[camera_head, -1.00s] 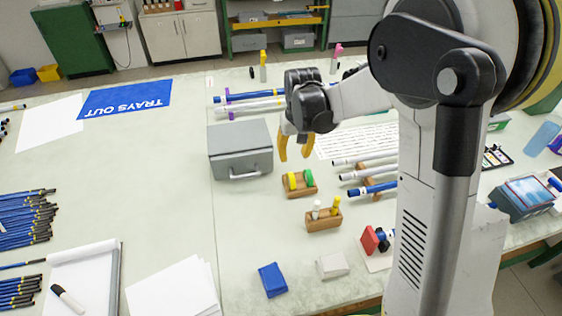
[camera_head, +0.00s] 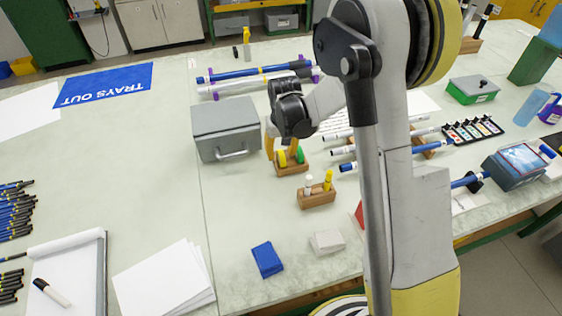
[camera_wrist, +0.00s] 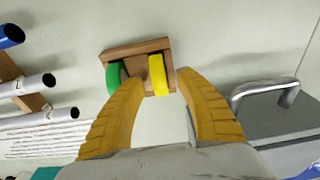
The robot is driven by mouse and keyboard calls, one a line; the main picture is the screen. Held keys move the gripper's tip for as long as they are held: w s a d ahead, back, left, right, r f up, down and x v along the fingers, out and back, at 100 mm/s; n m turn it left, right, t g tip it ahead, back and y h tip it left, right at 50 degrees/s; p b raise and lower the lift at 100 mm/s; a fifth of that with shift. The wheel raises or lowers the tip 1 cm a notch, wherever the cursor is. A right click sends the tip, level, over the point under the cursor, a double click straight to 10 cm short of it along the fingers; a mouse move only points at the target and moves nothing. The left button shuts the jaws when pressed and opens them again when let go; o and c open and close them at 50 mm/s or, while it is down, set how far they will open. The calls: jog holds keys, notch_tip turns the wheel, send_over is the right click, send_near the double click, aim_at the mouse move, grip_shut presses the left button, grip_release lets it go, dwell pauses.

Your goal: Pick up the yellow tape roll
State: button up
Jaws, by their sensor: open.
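The yellow tape roll (camera_head: 282,159) stands upright in a small wooden holder (camera_head: 292,170), beside a green tape roll (camera_head: 300,155). In the wrist view the yellow roll (camera_wrist: 158,75) is at the right end of the holder (camera_wrist: 135,48) and the green roll (camera_wrist: 113,78) at the left. My gripper (camera_head: 281,148) is open and empty, just above and behind the holder in the head view. In the wrist view its two yellow fingers (camera_wrist: 157,85) are spread, with the yellow roll showing in the gap between them, nearer the right finger. Whether they overlap the roll in height is unclear.
A grey box with a handle (camera_head: 226,130) stands close on the left. A second wooden holder (camera_head: 317,198) with marker-like items is in front. Blue and white rods (camera_head: 340,150) lie to the right.

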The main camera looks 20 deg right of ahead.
aim_at(283, 152)
jog(key=shift+r, duration=0.1)
jog(key=shift+c, duration=0.5)
grip_shut()
jog(key=shift+r+p, duration=0.3)
jog(key=shift+r, duration=0.15)
jog(key=r, duration=0.1)
jog(key=r+p, duration=0.2)
jog(key=r, duration=0.1)
jog(key=shift+s+d, duration=0.1)
jog(key=shift+d, duration=0.25)
jog(key=d+r+p, duration=0.1)
jog(key=d+r, duration=0.2)
jog(key=d, duration=0.2)
jog(key=s+d+r+p, duration=0.1)
jog(key=d+r, duration=0.2)
jog(key=d, duration=0.3)
jog(key=shift+p, duration=0.4)
